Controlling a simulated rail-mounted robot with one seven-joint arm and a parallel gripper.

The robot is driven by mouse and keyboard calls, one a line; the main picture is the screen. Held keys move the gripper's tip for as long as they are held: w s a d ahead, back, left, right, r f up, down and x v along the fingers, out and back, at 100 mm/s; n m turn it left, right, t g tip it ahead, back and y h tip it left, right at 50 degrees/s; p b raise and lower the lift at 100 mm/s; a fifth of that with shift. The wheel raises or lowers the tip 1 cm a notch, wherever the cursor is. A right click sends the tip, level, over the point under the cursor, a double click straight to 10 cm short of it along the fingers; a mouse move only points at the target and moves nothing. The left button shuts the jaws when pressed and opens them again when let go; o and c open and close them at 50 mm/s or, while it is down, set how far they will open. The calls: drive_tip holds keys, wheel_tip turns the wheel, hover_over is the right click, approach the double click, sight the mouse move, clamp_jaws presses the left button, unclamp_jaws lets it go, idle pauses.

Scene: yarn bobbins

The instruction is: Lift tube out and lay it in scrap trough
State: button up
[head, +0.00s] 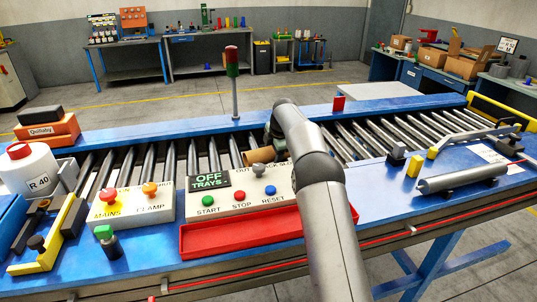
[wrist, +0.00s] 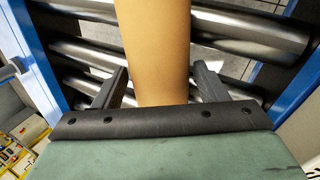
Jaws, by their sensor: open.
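A tan cardboard tube (head: 259,155) shows on the roller conveyor, behind the control panel and left of my arm. In the wrist view the tube (wrist: 153,45) runs from the top edge down between the fingers of my gripper (wrist: 160,85). My gripper is open, one finger on each side of the tube, with a gap visible at both sides. In the head view my gripper (head: 271,143) is mostly hidden by my arm. A red, shallow trough (head: 245,239) lies in front of the control panel; its right end is behind my arm.
The control panel (head: 235,200) with a TRAYS OFF display stands between conveyor and trough. A red-green signal post (head: 233,85) rises behind the conveyor. A grey cylinder (head: 462,179) lies at right. A white R 40 container (head: 34,172) stands at left.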

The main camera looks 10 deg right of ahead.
drive_tip(key=c, duration=0.8)
drive_tip(key=shift+o, duration=0.2)
drive_tip(key=shift+r, duration=0.15)
wheel_tip(320, 180, up, 9)
drive_tip(key=shift+f+p, duration=0.15)
drive_tip(key=shift+p, duration=0.45)
drive_tip(key=shift+r, duration=0.55)
